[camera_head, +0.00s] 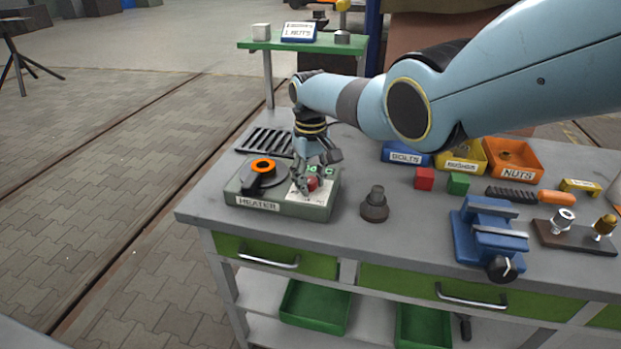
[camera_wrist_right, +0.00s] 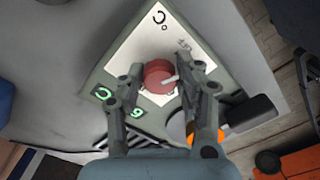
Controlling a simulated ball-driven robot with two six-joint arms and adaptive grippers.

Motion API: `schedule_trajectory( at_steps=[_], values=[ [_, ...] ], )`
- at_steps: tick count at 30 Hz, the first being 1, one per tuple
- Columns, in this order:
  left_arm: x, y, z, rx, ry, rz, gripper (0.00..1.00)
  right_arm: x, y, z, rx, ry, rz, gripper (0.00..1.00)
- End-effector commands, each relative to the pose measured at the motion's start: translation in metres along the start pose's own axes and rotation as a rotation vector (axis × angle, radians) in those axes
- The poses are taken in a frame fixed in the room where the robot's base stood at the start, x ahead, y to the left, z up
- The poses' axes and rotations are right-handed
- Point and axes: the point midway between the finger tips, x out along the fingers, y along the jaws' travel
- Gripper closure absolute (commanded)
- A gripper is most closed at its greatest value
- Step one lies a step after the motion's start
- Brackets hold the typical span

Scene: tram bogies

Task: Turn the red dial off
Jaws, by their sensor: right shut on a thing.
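The red dial (camera_head: 313,184) sits on the white panel at the right side of the green-grey heater box (camera_head: 250,203). The box is labelled HEATER. My right gripper (camera_head: 314,182) reaches down over the panel. In the wrist view my right gripper (camera_wrist_right: 160,80) has one finger on each side of the red dial (camera_wrist_right: 160,76) and is shut on it. A white pointer mark shows on the dial, pointing to the right in that view. Green marks stand on the panel near the dial. My left gripper is not in view.
An orange ring with a black handle (camera_head: 264,166) lies on the heater's left part. A dark grille (camera_head: 267,141) is behind. A dark round part (camera_head: 374,205) stands right of the heater. The blue vise (camera_head: 487,236), blocks and bins (camera_head: 513,158) are farther right.

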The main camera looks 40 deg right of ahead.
Motion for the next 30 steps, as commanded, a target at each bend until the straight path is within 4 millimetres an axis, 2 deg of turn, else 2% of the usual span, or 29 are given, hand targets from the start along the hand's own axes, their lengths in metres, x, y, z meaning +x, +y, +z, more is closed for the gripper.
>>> schedule_trajectory(
  at_steps=[12, 30],
  values=[
    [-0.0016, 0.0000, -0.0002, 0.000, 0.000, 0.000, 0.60, -0.0020, 0.0009, -0.0021, -0.262, 0.006, 0.001, 0.98],
    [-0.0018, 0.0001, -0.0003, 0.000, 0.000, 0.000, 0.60, -0.0021, 0.0011, -0.0023, -0.335, 0.006, 0.002, 0.98]
  ],
)
